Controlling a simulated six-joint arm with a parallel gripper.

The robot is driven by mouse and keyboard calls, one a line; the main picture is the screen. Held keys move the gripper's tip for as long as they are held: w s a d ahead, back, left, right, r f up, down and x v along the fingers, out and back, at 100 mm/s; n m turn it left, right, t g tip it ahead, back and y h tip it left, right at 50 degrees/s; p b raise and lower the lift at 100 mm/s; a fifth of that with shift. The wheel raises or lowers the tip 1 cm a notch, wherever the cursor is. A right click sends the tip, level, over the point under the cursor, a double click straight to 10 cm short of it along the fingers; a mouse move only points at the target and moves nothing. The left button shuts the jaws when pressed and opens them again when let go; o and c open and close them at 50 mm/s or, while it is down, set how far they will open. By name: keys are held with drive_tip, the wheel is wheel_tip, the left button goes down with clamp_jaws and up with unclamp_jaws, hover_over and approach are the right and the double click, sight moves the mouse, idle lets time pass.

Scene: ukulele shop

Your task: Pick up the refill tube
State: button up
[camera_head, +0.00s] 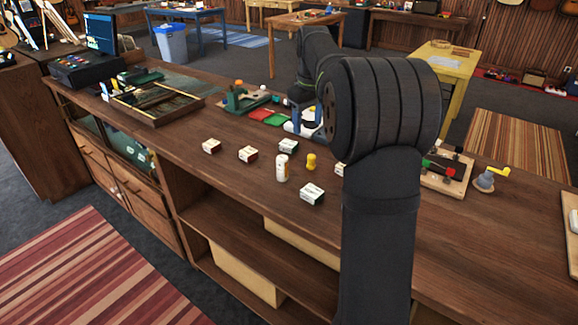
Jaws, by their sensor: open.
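A white upright cylinder (282,168) with a faint label stands near the front edge of the counter; it may be the refill tube, but I cannot read its label. A small yellow piece (311,162) stands just to its right, apart from it. My dark arm rises in front of the counter and bends back over it. Its far end is behind the cylinder, near a blue and white item. I cannot make out the gripper's fingers; my own arm hides part of that area.
Small white boxes (248,154) surround the cylinder, with another box (312,194) at front right. Behind are a green tool (238,97) and red and green pads. A wooden tray (157,103) lies left. A wooden board (447,171) lies right.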

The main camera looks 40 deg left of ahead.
drive_tip(key=s+a+n, duration=0.2)
drive_tip(key=s+a, duration=0.1)
drive_tip(key=a, duration=0.3)
approach(282, 167)
drive_tip(key=shift+g+h, duration=0.4)
drive_tip(key=f, duration=0.2)
drive_tip(key=w+a+f, duration=0.1)
drive_tip(key=f, duration=0.1)
drive_tip(key=w+f, duration=0.1)
drive_tip(key=f, duration=0.1)
drive_tip(key=shift+w+a+f, duration=0.1)
drive_tip(key=shift+w+a, duration=0.1)
drive_tip(key=shift+a, duration=0.1)
drive_tip(key=shift+s+a+f, duration=0.1)
drive_tip(key=shift+f, duration=2.6)
drive_tip(key=shift+c, duration=0.5)
drive_tip(key=c, duration=1)
